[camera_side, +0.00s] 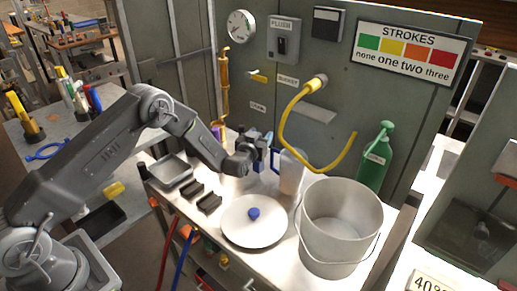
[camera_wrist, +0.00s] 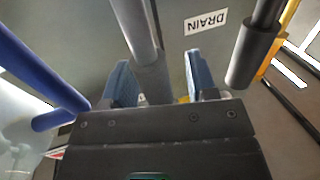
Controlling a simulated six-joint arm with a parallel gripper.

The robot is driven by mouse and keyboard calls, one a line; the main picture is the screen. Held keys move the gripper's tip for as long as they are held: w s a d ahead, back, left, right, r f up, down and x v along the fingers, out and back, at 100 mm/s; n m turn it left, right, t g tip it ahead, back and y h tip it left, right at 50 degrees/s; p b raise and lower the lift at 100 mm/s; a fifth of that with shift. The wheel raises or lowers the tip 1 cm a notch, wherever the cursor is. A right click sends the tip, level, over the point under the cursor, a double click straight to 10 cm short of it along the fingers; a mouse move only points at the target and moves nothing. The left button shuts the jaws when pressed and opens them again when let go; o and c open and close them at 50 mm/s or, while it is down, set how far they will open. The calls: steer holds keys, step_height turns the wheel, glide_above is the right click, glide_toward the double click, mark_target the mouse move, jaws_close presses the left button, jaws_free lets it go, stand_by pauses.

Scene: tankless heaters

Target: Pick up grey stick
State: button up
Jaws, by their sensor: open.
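My gripper (camera_side: 262,156) is over the bench near the back wall, left of the clear jug. In the wrist view its two blue fingers (camera_wrist: 160,68) stand apart. A grey rod (camera_wrist: 138,25) with a thicker lower part runs between them; I cannot tell whether they touch it. A second grey rod (camera_wrist: 263,12) with a dark thick end is right of the fingers. Either may be the grey stick; the side view does not show them clearly.
The clear jug (camera_side: 291,175) with a blue handle (camera_wrist: 38,68) is close beside my gripper. A white lid (camera_side: 245,232) with a blue knob, a bucket (camera_side: 325,265), dark blocks (camera_side: 209,204) and a tray (camera_side: 170,171) crowd the bench. A yellow hose (camera_side: 286,125) hangs behind.

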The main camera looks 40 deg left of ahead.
steer(key=shift+w, duration=0.1)
steer(key=shift+c, duration=0.2)
jaws_close()
